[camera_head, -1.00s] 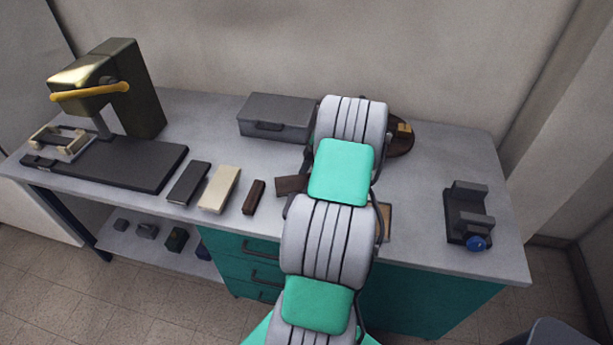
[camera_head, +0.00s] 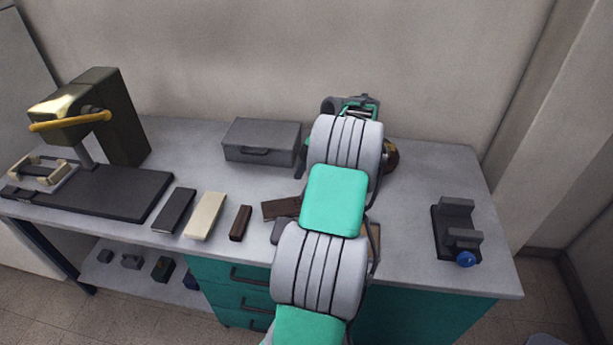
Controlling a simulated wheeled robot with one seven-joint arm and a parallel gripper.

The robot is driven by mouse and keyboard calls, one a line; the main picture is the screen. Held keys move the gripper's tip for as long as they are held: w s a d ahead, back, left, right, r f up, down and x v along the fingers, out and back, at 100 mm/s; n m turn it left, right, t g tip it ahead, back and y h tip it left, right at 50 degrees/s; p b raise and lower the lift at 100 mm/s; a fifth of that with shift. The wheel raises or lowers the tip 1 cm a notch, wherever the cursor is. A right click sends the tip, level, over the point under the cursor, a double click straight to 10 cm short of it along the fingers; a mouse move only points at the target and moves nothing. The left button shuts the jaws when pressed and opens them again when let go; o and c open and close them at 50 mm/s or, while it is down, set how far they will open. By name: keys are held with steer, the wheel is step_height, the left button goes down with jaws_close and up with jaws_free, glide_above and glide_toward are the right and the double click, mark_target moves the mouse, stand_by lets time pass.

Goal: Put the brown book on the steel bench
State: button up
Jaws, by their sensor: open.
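The steel bench (camera_head: 428,180) has a long grey top and teal drawers below. A small dark brown block, book-like (camera_head: 240,223), stands on it left of my arm. A flat brown piece (camera_head: 281,208) lies beside it, its right end hidden by my arm. I cannot tell for sure which is the brown book. The end of my arm, with my gripper (camera_head: 355,108), is above the back of the bench near the wall. My gripper is open; its fingers are mostly hidden behind my arm.
A grey box (camera_head: 261,141) stands at the back. A dark book-like block (camera_head: 174,210) and a cream one (camera_head: 206,215) are at the front left. A dark machine with a yellow handle (camera_head: 100,125) is far left. A black fixture with a blue knob (camera_head: 456,230) is right.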

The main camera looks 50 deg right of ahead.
steer(key=w+a+r+m, duration=0.1)
steer(key=w+a+r, duration=0.45)
steer(key=r, duration=0.25)
steer(key=w+a+r+m+h, duration=0.1)
steer(key=w+a+r+m, duration=0.1)
steer(key=a, duration=0.6)
steer(key=w+a+r+m, duration=0.1)
steer(key=w+a+r, duration=0.15)
steer(key=a, duration=0.65)
steer(key=s+a+m+h, duration=0.1)
steer(key=s+a+m, duration=0.2)
steer(key=s+a, duration=0.3)
steer(key=s+a+f+m+h, duration=0.1)
steer(key=s+a+m, duration=0.1)
steer(key=s+a, duration=0.5)
steer(key=a, duration=0.6)
steer(key=shift+m+t+p, duration=0.3)
steer(key=shift+m+t, duration=0.1)
steer(key=shift+s+f, duration=0.1)
steer(key=shift+c, duration=0.5)
